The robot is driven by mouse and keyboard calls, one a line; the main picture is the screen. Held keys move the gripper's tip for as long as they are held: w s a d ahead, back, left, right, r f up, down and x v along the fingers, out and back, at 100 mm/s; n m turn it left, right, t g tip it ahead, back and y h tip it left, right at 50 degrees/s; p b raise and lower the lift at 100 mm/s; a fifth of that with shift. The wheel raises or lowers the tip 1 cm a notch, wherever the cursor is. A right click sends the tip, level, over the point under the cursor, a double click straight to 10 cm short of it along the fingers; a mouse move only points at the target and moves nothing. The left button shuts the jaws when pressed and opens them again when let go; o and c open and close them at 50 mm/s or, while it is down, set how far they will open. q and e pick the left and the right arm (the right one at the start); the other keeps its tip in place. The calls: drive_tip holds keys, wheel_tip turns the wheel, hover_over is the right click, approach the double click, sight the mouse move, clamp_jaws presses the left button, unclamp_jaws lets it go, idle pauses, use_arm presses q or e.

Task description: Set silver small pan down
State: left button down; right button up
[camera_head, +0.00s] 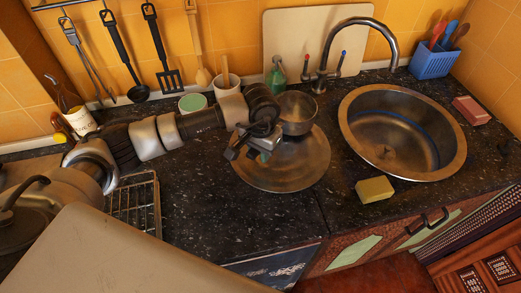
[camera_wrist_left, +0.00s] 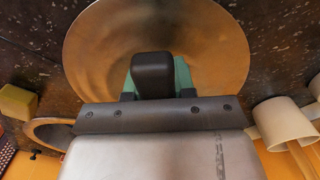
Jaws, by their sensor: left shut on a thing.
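The silver small pan (camera_head: 298,114) is a round metal vessel with a dark interior, just right of my left gripper in the head view. My left gripper (camera_head: 259,148) is shut at the pan's left side; the grip point itself is partly hidden by the fingers. A teal piece shows around the fingers in the left wrist view (camera_wrist_left: 183,76). Below is a wide round metal dish or lid (camera_head: 285,178), which also fills the upper middle of the left wrist view (camera_wrist_left: 100,50). I cannot tell whether the pan touches it. My right gripper is not in view.
A round sink (camera_head: 400,130) with a tap (camera_head: 340,50) is at the right. A yellow sponge (camera_head: 375,189) lies before it. A cutting board (camera_head: 290,35) and a green bottle (camera_head: 276,75) stand behind. A wire rack (camera_head: 137,203) is at the left. The counter (camera_head: 220,215) left of the dish is clear.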

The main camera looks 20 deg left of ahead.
use_arm(q)
drive_tip(key=shift+f, duration=0.9)
drive_tip(key=c, duration=0.9)
unclamp_jaws()
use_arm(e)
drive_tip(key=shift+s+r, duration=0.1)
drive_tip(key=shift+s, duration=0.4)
use_arm(q)
drive_tip(key=shift+r, duration=0.1)
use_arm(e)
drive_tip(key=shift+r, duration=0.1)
